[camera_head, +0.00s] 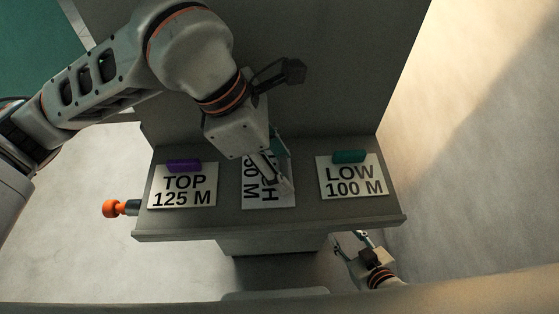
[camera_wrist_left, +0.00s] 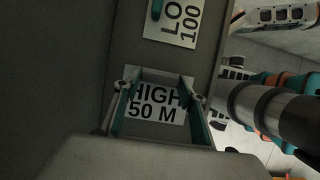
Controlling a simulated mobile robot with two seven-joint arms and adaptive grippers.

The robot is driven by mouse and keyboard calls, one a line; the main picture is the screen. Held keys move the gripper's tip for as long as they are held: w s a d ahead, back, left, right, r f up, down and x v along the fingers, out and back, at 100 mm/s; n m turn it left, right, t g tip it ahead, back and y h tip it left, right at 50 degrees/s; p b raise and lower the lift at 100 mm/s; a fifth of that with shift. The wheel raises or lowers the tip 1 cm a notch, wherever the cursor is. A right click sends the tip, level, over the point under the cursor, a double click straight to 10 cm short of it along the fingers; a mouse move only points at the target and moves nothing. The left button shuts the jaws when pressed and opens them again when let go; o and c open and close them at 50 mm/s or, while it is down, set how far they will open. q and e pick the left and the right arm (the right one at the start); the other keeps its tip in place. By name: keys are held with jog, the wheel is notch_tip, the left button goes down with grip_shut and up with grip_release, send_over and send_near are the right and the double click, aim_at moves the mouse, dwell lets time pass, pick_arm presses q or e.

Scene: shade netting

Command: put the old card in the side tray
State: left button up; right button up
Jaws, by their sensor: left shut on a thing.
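A white card reading HIGH 50 M (camera_head: 257,198) is at the middle of the grey ledge in the head view, its text turned sideways. My left gripper (camera_head: 277,178) reaches down over it and covers part of it. In the left wrist view, the HIGH 50 M card (camera_wrist_left: 157,101) lies between the two fingers, and the left gripper (camera_wrist_left: 160,95) is shut on it. Whether the card touches the ledge is unclear. My right gripper (camera_head: 352,243) is open and empty, below the ledge's front edge. I cannot make out a side tray in either view.
A TOP 125 M card (camera_head: 182,187) with a purple clip (camera_head: 184,165) lies at left. A LOW 100 M card (camera_head: 352,178) with a teal clip (camera_head: 349,156) lies at right. An orange knob (camera_head: 112,208) sticks out from the ledge's left end. A tall grey panel (camera_head: 330,70) stands behind.

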aim_at(254, 178)
pick_arm(q)
jog(key=o, duration=1)
jog(key=shift+a+r, duration=0.1)
jog(key=shift+r, duration=0.25)
jog(key=v, duration=1.1)
jog(key=shift+a+r, duration=0.15)
jog(key=shift+r, duration=0.05)
